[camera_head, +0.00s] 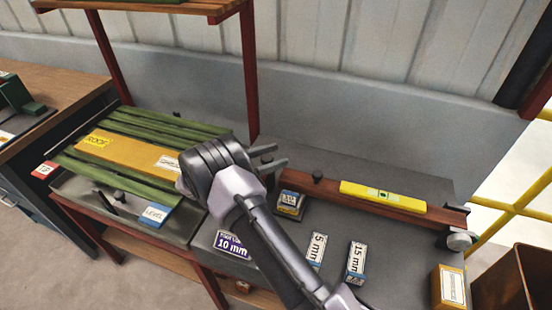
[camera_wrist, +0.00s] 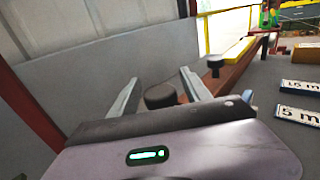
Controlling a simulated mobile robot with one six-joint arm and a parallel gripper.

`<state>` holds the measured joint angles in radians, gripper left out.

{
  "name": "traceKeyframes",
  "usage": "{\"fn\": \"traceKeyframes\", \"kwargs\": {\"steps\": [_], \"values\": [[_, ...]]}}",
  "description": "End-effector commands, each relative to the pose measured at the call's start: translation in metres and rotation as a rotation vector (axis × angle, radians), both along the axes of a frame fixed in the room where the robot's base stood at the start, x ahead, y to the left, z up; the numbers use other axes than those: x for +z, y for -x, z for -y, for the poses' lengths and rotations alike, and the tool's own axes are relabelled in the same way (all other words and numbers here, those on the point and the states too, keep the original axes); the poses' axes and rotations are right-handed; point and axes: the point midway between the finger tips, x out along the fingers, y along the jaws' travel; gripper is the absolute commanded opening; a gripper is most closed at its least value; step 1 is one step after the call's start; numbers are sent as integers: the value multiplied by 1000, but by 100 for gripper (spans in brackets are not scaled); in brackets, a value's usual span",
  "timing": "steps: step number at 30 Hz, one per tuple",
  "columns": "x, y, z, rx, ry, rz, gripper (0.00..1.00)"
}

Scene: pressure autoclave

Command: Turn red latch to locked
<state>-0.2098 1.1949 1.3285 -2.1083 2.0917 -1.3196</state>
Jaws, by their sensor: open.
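I see no part that I can clearly tell as an autoclave latch. A long red-brown bar (camera_head: 385,202) lies along the back of the grey bench, and it also shows in the wrist view (camera_wrist: 232,73). A dark round knob (camera_wrist: 160,96) appears between the fingers of my gripper (camera_wrist: 160,84) in the wrist view; I cannot tell whether they touch it. A second dark knob (camera_wrist: 215,62) stands on the bar farther along. In the head view my gripper (camera_head: 279,157) is open and empty near the bar's left end.
A yellow level (camera_head: 383,196) lies on the bar. Small labelled blocks, such as the 15 mm one (camera_head: 356,262), stand on the bench. Green slats (camera_head: 150,135) and an orange board (camera_head: 130,152) lie at left. A red post (camera_head: 249,75) rises behind my gripper.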

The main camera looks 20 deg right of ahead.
Motion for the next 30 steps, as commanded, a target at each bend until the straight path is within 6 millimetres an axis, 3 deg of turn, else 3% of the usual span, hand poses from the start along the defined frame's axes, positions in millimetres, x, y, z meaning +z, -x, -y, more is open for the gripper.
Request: {"fn": "traceKeyframes", "kwargs": {"steps": [11, 19, 30], "values": [[0, 0, 8, 0, 0, 0, 56], [0, 0, 8, 0, 0, 0, 3], [0, 0, 8, 0, 0, 0, 0]]}}
